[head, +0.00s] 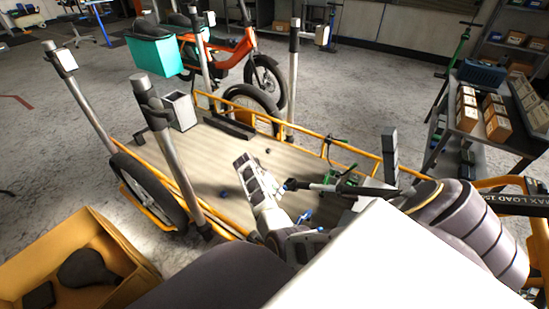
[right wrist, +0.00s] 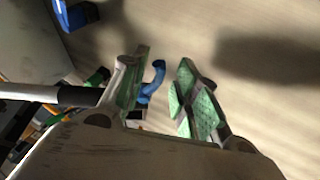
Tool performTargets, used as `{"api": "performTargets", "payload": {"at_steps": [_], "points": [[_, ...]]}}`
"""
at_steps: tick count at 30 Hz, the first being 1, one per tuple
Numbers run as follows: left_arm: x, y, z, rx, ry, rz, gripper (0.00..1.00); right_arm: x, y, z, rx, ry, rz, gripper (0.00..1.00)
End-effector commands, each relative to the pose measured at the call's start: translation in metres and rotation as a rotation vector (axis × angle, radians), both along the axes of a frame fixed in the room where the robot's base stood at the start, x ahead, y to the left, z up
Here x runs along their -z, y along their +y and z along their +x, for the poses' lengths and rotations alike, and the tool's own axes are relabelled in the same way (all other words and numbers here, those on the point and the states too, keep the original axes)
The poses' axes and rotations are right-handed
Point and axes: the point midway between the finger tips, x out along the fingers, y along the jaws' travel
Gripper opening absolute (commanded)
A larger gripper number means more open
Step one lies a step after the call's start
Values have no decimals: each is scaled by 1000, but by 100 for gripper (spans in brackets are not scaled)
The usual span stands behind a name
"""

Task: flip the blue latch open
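In the right wrist view, a small blue hook-shaped part (right wrist: 153,80), which looks like the latch, stands beside the left finger of my right gripper (right wrist: 163,80). The fingers are apart, with green textured pads facing each other, and nothing is clamped between them. I cannot tell whether the left finger touches the blue part, whose lower end is hidden behind that finger. In the head view, a small blue part (head: 305,215) shows at the near side of the cargo bike's wooden bed (head: 215,150). My left gripper cannot be made out.
A black rod (right wrist: 78,96) and green parts lie left of the fingers. Another blue part (right wrist: 72,14) is at the upper left. Grey posts (head: 165,120) rise around the yellow-framed bed. A yellow bin (head: 45,255) is at the lower left, and a shelf of boxes (head: 498,128) is at the right.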

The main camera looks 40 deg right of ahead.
Motion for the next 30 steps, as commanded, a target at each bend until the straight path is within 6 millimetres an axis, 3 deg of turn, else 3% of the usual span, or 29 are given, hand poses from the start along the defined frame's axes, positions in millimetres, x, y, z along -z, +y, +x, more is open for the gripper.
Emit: {"api": "performTargets", "payload": {"at_steps": [2,9,19,30], "points": [[0,0,0,0,0,0,40,0,0,0,0,0,0,31],[0,0,0,0,1,0,40,0,0,0,0,0,0,0],[3,-1,0,1,1,-1,40,2,0,1,25,-1,-12,0],[16,-5,1,5,-8,-21,40,7,0,9,164,-21,-82,0]]}}
